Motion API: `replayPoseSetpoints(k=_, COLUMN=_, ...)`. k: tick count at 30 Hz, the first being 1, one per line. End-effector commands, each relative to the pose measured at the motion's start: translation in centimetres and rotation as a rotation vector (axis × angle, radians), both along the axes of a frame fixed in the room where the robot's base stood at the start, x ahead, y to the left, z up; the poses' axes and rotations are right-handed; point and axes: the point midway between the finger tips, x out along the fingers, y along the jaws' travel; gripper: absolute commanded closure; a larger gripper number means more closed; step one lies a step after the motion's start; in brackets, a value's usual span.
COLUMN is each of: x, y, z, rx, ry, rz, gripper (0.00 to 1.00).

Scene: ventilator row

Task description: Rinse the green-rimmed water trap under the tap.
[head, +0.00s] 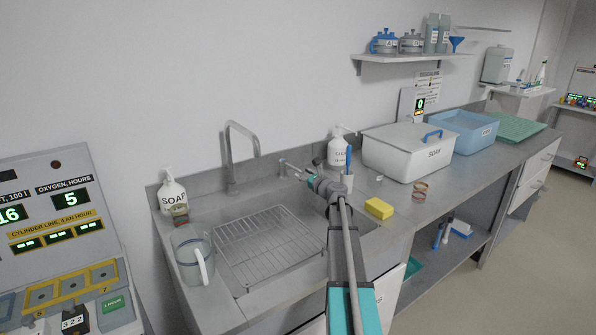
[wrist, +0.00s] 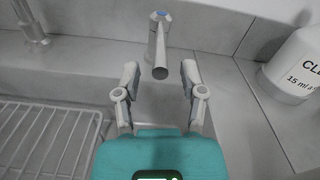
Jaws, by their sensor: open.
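My gripper (wrist: 160,78) is open and empty in the wrist view, its two fingers on either side of the small tap's spout end (wrist: 159,50). I cannot tell whether they touch it. This small tap has a blue mark on top, and it also shows in the head view (head: 287,163) beside my gripper (head: 308,176). A tall arched tap (head: 230,150) stands behind the sink. A small dark cup-like thing (head: 180,213) stands by the soap bottle, and a small clear jar with a reddish rim (head: 420,189) stands on the right counter. I see no clearly green rim on either.
A jug (head: 190,255), soap bottle (head: 173,193), yellow sponge (head: 379,208) and cleaner bottle (head: 338,148) stand around the sink. A white SOAK box (head: 395,155) and blue tub (head: 465,130) stand farther right.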

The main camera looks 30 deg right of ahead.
Motion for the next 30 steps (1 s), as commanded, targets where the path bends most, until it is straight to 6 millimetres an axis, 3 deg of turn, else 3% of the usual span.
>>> replayPoseSetpoints(k=3, x=2.0, y=-0.1, z=0.0, rx=0.0, ry=0.0, rz=0.0, gripper=0.47)
replayPoseSetpoints(k=9, x=3.9, y=-0.1, z=0.0, rx=0.0, ry=0.0, rz=0.0, gripper=0.47)
replayPoseSetpoints(k=23, x=4.6, y=-0.1, z=0.0, rx=0.0, ry=0.0, rz=-0.002, gripper=0.47)
replayPoseSetpoints(k=26, x=4.6, y=-0.1, z=0.0, rx=0.0, ry=0.0, rz=-0.002, gripper=0.6)
replayPoseSetpoints(k=30, x=4.5, y=-0.1, z=0.0, rx=0.0, ry=0.0, rz=-0.002, gripper=0.86)
